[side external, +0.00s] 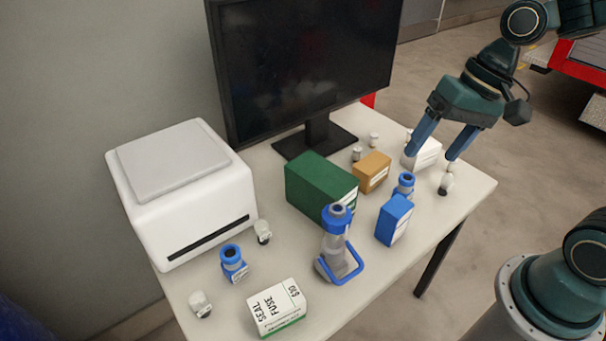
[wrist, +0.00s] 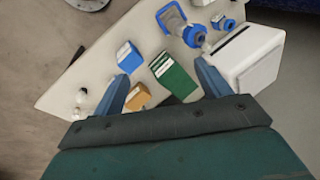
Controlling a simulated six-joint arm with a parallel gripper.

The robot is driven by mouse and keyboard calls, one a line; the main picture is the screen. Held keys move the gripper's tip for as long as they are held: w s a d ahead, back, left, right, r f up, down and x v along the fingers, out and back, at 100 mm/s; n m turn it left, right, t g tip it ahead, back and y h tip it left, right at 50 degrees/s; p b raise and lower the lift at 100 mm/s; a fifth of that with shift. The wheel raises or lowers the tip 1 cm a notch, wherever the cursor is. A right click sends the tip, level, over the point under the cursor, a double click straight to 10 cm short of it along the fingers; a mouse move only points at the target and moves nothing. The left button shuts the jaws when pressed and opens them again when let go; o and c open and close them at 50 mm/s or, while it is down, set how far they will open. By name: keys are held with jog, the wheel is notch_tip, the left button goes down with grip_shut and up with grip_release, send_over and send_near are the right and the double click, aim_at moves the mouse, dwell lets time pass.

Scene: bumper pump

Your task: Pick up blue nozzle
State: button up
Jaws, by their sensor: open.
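One blue nozzle (side external: 233,262) stands upright on the table in front of the white printer-like box; in the wrist view a blue nozzle (wrist: 229,22) shows near the top. A second blue, nozzle-like piece (side external: 404,185) stands behind the blue box, partly hidden by it. A grey pump body (side external: 335,245) with a blue collar and blue base loop stands between them; the wrist view shows this pump body (wrist: 174,20) too. My gripper (side external: 432,155) is open and empty above the far right part of the table, apart from both nozzles. Its fingers also show in the wrist view (wrist: 162,70).
The white printer-like box (side external: 180,190) and monitor (side external: 305,70) line the back. Several small vials (side external: 263,231) are scattered about.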

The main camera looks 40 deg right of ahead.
jog(key=w+f+m+g+y, duration=0.1)
jog(key=w+f+m+y, duration=0.3)
jog(key=f+m+y, duration=0.1)
jog(key=w+a+f+m+g+y, duration=0.1)
jog(key=w+f+m+y, duration=0.3)
jog(key=f+m+y, duration=0.2)
jog(key=shift+w+f+m, duration=0.35)
jog(key=shift+f+m, duration=0.85)
jog(key=shift+m, duration=0.2)
jog(key=shift+a, duration=0.1)
send_near(329, 223)
jog(key=shift+w+a+f, duration=0.2)
jog(key=shift+a+f, duration=0.65)
jog(key=shift+a, duration=0.05)
jog(key=shift+w+a+f, duration=0.2)
jog(key=shift+a+f, duration=0.7)
jog(key=shift+a, duration=0.05)
jog(key=shift+a, duration=0.1)
jog(key=shift+r+x, duration=0.2)
jog(key=shift+x, duration=2.25)
